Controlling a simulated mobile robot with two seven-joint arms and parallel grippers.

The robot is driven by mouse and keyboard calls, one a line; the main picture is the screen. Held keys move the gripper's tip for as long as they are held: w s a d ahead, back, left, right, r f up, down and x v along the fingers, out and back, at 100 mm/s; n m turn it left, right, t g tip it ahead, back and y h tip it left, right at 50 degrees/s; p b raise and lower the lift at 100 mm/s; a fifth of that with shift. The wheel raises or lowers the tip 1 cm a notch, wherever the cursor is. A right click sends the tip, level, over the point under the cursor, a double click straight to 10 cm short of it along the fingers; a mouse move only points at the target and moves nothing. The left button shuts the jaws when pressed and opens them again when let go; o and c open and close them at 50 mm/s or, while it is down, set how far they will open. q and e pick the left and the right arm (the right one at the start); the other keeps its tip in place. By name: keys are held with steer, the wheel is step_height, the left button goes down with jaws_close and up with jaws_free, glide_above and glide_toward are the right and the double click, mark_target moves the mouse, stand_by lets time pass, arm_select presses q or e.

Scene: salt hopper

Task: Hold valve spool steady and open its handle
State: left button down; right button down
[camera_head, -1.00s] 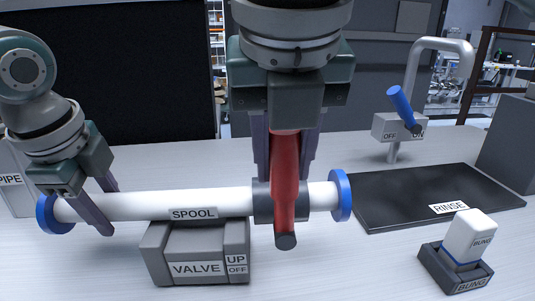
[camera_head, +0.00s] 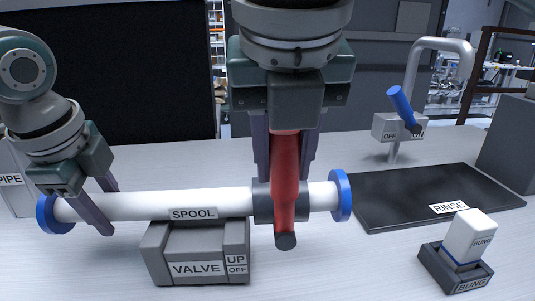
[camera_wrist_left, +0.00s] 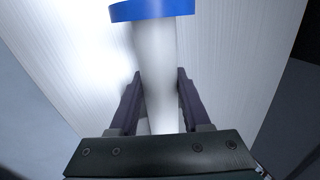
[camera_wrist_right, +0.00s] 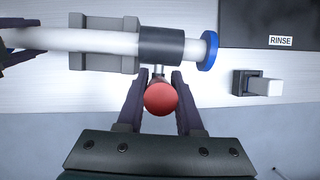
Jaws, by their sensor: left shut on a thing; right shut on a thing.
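The white valve spool (camera_head: 140,205), with blue end flanges, lies level across the grey VALVE block (camera_head: 170,245). It also shows in the right wrist view (camera_wrist_right: 95,42). My left gripper (camera_head: 108,210) is shut on the spool near its left flange; in the left wrist view (camera_wrist_left: 160,85) its fingers lie on both sides of the white pipe. The red handle (camera_head: 285,180) stands at the spool's dark collar (camera_head: 262,207) near the right flange. My right gripper (camera_head: 285,150) is shut on the handle from above, with the handle between its fingers in the right wrist view (camera_wrist_right: 160,98).
A black RINSE mat (camera_head: 400,195) lies at the right, with a tap and its blue lever (camera_head: 402,105) behind it. A white BUNG (camera_head: 468,237) sits in a dark holder at front right. A PIPE box (camera_head: 15,190) is at the left edge.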

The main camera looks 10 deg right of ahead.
steer(key=shift+d, duration=0.15)
steer(key=d+f+m+t+y, duration=0.2)
steer(key=d+f+y, duration=0.2)
steer(key=d+y, duration=0.3)
steer(key=shift+s+d+f+m+y, duration=0.2)
steer(key=shift+m+y, duration=0.2)
steer(key=shift+y, duration=2.2)
steer(key=shift+s+d+f+y, duration=0.15)
steer(key=shift+d+f+y, duration=0.15)
steer(key=shift+d+f, duration=0.05)
steer(key=c, duration=0.5)
jaws_free()
steer(key=shift+f, duration=0.1)
steer(key=shift+c, duration=0.2)
steer(key=shift+d, duration=0.1)
steer(key=shift+s, duration=0.1)
